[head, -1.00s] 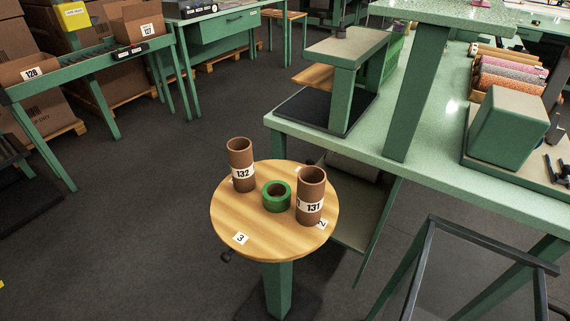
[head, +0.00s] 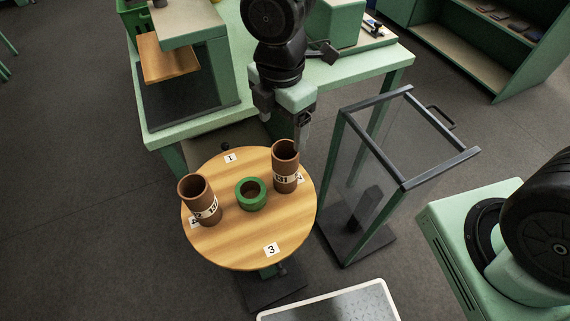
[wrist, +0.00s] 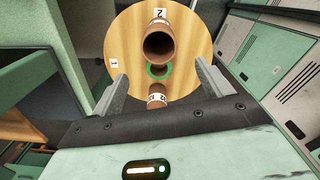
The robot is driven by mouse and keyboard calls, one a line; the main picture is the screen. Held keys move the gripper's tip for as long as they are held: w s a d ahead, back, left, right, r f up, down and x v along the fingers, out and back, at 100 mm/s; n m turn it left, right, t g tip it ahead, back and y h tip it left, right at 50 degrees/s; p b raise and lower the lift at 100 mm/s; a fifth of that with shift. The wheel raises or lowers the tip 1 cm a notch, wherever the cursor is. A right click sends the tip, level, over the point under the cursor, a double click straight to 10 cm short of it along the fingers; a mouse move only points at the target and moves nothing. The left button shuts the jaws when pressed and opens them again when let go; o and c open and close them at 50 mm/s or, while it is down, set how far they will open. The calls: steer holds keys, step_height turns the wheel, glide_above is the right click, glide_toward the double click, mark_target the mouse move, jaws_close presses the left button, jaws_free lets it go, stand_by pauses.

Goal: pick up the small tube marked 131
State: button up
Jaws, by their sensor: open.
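The brown tube marked 131 (head: 285,166) stands upright at the right side of a round wooden table (head: 242,245), beside the number 2 label. My gripper (head: 284,122) is open and empty, pointing down just behind and above this tube. In the wrist view, a brown tube beside the 2 label, apparently 131, shows its open top (wrist: 160,45) beyond my fingertips (wrist: 163,85). Its own number is not readable there. A second brown tube, marked 132 (head: 199,200), stands at the left of the table. It also shows low in the wrist view (wrist: 156,96), partly hidden.
A green ring (head: 251,195) lies between the two tubes. A green workbench (head: 350,68) is behind the table. A clear-panelled frame stand (head: 385,150) is close on the right. A grey-topped tray (head: 330,303) is at the front.

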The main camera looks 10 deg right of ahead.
mark_target(281, 152)
step_height(281, 152, down, 8)
steer(key=shift+f, duration=0.1)
steer(key=shift+w+d+f, duration=0.1)
steer(key=shift+d+f, duration=0.05)
steer(key=shift+f, duration=1.35)
steer(key=shift+d+f, duration=0.1)
steer(key=shift+f, duration=1.35)
steer(key=c, duration=1.1)
